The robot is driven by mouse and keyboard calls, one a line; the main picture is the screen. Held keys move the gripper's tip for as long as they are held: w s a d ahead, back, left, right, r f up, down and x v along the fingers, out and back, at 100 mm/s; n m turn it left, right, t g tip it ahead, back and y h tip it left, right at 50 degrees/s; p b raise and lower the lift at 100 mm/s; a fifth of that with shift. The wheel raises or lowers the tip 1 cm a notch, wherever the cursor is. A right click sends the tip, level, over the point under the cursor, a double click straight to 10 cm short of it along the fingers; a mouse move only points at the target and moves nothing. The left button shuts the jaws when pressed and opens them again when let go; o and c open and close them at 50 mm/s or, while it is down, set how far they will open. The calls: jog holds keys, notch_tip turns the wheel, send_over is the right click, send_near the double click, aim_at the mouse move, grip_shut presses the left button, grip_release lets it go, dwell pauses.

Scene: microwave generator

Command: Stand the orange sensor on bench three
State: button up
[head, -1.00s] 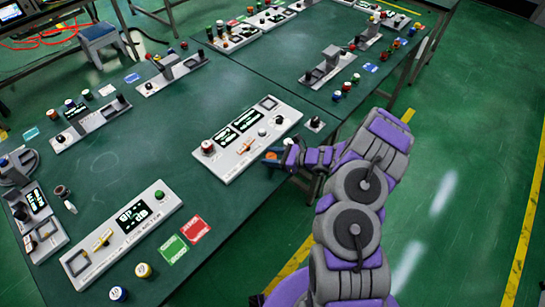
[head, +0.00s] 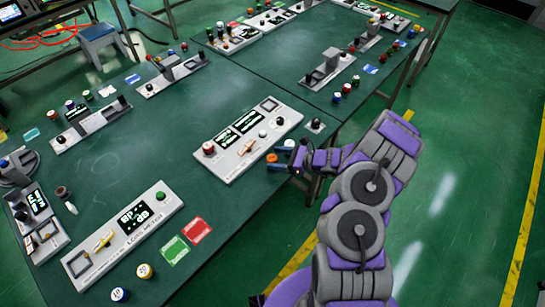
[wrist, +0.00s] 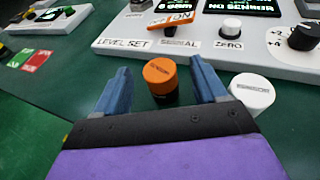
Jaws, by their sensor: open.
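The orange sensor (wrist: 161,78), a short cylinder with an orange top and dark body, stands upright on the green table (head: 130,170). In the wrist view it is between and slightly beyond the blue fingers of my gripper (wrist: 158,84), with a gap on each side. My gripper (head: 279,158) is open and low at the table's right edge in the head view, just right of the sensor (head: 271,157). A long white console (head: 247,140) with displays, marked LEVEL SET and ZERO, stands just behind the sensor. I cannot tell which bench is number three.
A white cap marked SENSOR (wrist: 252,92) stands just right of the right finger. Another white console (head: 122,236), red and green cards (head: 196,230) and several small coloured cylinders are on the table. The green floor at right is clear.

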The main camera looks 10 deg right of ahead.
jog(key=p+v, duration=0.2)
jog(key=v, duration=0.8)
jog(key=s+a+r+n+g+y, duration=0.1)
jog(key=s+a+r+n+g, duration=0.1)
jog(key=a+r+n+g, duration=0.65)
jog(key=s+a+r+n+g+h, duration=0.2)
jog(key=s+a+r+n, duration=0.4)
jog(key=s+a+r, duration=0.45)
jog(key=s+d+r+n+h, duration=0.2)
jog(key=s+d+n+h, duration=0.1)
jog(key=s, duration=0.4)
jog(key=s+d+r+n+h, duration=0.3)
jog(key=s+h, duration=0.1)
jog(key=s, duration=0.4)
jog(key=s+d+r+n+h, duration=0.3)
jog(key=s+h, duration=0.1)
jog(key=s, duration=0.4)
jog(key=shift+s+d+r+n+t, duration=0.25)
jog(key=shift+n+t, duration=0.1)
jog(key=shift+t, duration=0.1)
